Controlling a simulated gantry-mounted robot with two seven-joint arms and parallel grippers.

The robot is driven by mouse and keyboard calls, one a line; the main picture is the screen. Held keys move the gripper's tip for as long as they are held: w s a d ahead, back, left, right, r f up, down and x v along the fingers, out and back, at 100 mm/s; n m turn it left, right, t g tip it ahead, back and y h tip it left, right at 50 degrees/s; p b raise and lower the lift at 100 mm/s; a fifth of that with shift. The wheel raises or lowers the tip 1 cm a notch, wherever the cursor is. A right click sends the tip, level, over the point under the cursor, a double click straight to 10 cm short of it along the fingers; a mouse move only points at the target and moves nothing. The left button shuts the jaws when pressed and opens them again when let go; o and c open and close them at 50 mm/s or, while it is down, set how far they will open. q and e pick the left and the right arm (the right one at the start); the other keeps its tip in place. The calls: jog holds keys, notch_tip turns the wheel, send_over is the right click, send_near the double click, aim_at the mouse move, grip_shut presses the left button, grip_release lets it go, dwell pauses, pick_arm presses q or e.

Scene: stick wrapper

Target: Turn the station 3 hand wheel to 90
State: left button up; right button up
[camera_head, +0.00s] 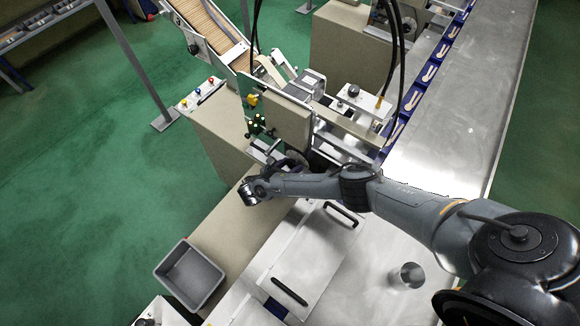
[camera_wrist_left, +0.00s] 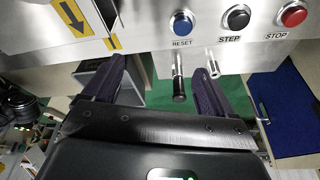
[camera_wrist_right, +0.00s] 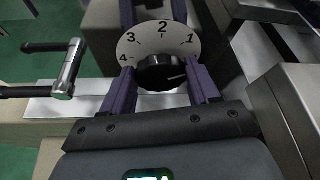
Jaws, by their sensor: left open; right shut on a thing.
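In the right wrist view my right gripper (camera_wrist_right: 163,84) is shut on a black round knob (camera_wrist_right: 158,72), one finger on each side. Behind the knob is a pale dial plate (camera_wrist_right: 145,42) numbered 1 to 4. The knob's white mark points right, below the 1. A metal crank with a black grip (camera_wrist_right: 66,78) stands to the left, apart from the fingers. I cannot tell which part is the station 3 hand wheel. In the left wrist view my left gripper (camera_wrist_left: 160,74) is open, with a dark-tipped metal handle (camera_wrist_left: 178,86) showing between its fingers.
A panel with a blue RESET button (camera_wrist_left: 181,23), a black STEP button (camera_wrist_left: 236,17) and a red STOP button (camera_wrist_left: 292,15) is ahead of the left gripper. In the head view a grey bin (camera_head: 190,276) stands at lower left. A conveyor (camera_head: 455,110) runs at right.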

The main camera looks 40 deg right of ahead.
jog(key=shift+n+g, duration=0.3)
jog(key=shift+n, duration=0.1)
dwell(0.3)
jog(key=o, duration=1.1)
jog(key=shift+c, duration=0.2)
jog(key=v, duration=1)
jog(key=shift+w+a, duration=0.1)
jog(key=shift+a, duration=0.3)
